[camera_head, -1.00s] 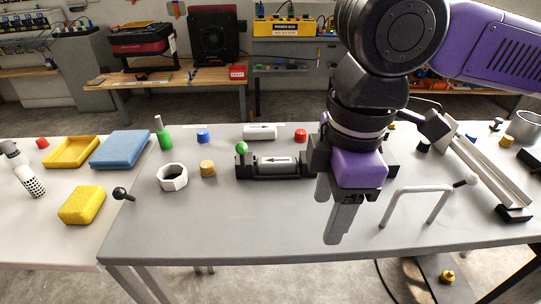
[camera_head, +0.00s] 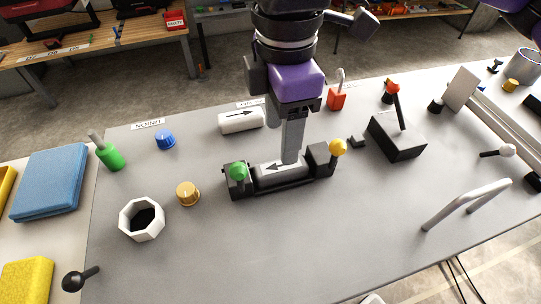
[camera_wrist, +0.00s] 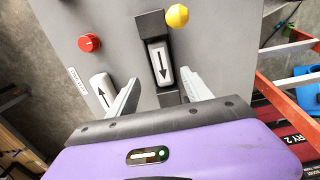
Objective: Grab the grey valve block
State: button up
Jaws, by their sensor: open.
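The grey valve block (camera_head: 270,174), a short cylinder with a black arrow, lies in a black cradle (camera_head: 318,173) between a green knob (camera_head: 238,171) and a yellow knob (camera_head: 338,147). My gripper (camera_head: 285,140) is open and points down over the block, one finger partly covering it. In the wrist view the block (camera_wrist: 160,64) lies ahead of and between the two spread fingers (camera_wrist: 163,90), nearer the right one. No finger clearly touches it; the exact gap cannot be told. The cradle (camera_wrist: 151,24) also shows there.
A white arrow-marked piece (camera_head: 240,121) lies just behind the cradle, near the left finger in the wrist view. A white ring (camera_head: 142,219) and brass knob (camera_head: 188,192) stand left. A black box with a red-tipped lever (camera_head: 397,137) stands right.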

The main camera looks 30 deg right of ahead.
aim_at(281, 166)
jog(key=f+b, duration=0.2)
jog(key=f, duration=0.5)
jog(key=shift+s+f, duration=0.2)
grip_shut()
jog(key=shift+r, duration=0.1)
